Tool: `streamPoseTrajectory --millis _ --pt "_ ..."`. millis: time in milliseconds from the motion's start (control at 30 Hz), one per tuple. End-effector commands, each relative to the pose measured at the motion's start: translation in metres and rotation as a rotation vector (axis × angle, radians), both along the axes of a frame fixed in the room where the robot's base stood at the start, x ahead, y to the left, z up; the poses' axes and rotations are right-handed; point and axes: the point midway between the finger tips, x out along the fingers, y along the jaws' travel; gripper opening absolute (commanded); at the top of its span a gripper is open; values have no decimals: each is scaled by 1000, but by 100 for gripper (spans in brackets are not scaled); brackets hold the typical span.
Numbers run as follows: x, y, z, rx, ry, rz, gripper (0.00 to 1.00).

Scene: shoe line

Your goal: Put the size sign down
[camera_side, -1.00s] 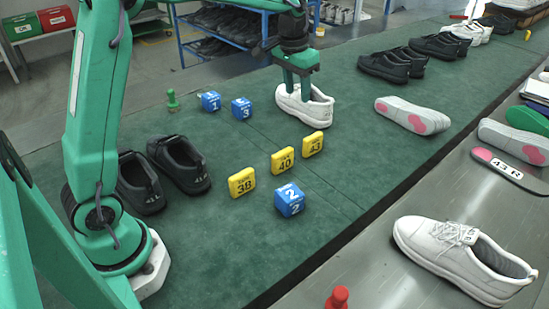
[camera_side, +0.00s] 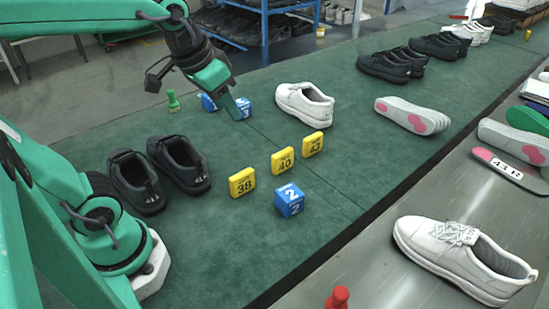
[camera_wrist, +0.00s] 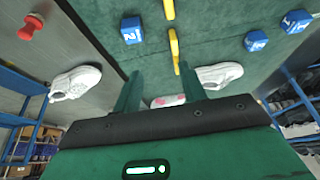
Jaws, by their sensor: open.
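Three yellow size signs stand upright in a row on the green mat (camera_side: 330,215) in the side view: 38 (camera_side: 242,182), 40 (camera_side: 283,160) and 43 (camera_side: 313,144). In the wrist view, yellow signs (camera_wrist: 174,48) show nearly edge-on beyond my fingers. My gripper (camera_side: 238,107) is tilted above the mat, in front of the blue cube marked 3 (camera_side: 244,105) in the side view, up and left of the signs. In the wrist view my gripper (camera_wrist: 157,88) has its two fingers apart with nothing held between them.
Another blue cube (camera_side: 208,102) is partly hidden by my gripper. A blue cube marked 2 (camera_side: 289,201) sits near sign 38. A white shoe (camera_side: 305,105), dark shoes (camera_side: 180,164) and a pink-patched sole (camera_side: 412,115) stand around.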

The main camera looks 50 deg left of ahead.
Motion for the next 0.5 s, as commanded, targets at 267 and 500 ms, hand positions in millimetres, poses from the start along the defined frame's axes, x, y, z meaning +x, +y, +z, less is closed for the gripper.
streamPoseTrajectory --millis 267,500 --pt "-47 -3 -19 -4 -66 -2 42" --pt "-60 -4 -28 -5 -85 -1 42"
